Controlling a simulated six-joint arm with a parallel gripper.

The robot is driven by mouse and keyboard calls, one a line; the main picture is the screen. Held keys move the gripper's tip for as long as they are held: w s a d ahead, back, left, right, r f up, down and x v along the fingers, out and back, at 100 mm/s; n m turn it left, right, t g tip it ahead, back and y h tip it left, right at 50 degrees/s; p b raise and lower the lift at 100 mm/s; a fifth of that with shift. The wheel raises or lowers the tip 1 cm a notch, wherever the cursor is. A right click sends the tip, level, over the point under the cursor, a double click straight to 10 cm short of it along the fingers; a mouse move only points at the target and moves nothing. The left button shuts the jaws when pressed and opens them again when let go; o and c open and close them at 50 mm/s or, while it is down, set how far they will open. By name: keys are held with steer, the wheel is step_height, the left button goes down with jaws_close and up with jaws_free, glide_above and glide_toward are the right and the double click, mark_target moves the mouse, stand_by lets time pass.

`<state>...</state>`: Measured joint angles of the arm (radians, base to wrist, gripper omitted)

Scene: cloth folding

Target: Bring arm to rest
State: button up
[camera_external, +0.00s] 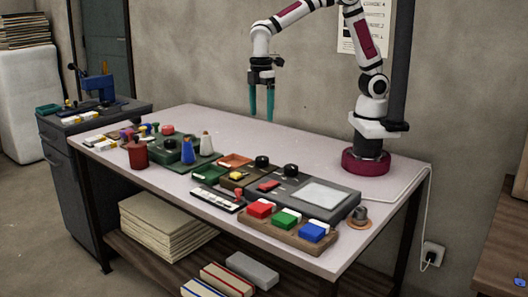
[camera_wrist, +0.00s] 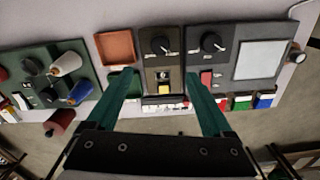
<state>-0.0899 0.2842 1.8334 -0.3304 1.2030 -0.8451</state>
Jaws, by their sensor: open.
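My gripper (camera_external: 262,103) hangs above the back of the table (camera_external: 300,142), pointing down, with its two teal fingers apart. It holds nothing and touches nothing. In the wrist view my gripper (camera_wrist: 162,92) shows as two teal fingers spread wide, with the panels far below and between them. My white and dark red arm arches over from its round base at the table's back right. No cloth shows in either view.
A grey panel (camera_external: 340,203) with a pale screen lies mid-table. Red, green and blue blocks (camera_external: 285,218) stand at the front right. A green board with knobs, a red cylinder (camera_external: 137,153) and small trays (camera_external: 235,160) are left. The back of the table is clear.

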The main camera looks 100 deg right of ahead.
steer(key=shift+r, duration=0.35)
steer(key=s+r+m+y, duration=0.1)
steer(key=s+m, duration=1.1)
steer(key=s, duration=1.1)
steer(key=shift+s+r+m+y, duration=0.3)
steer(key=shift+s+y, duration=0.1)
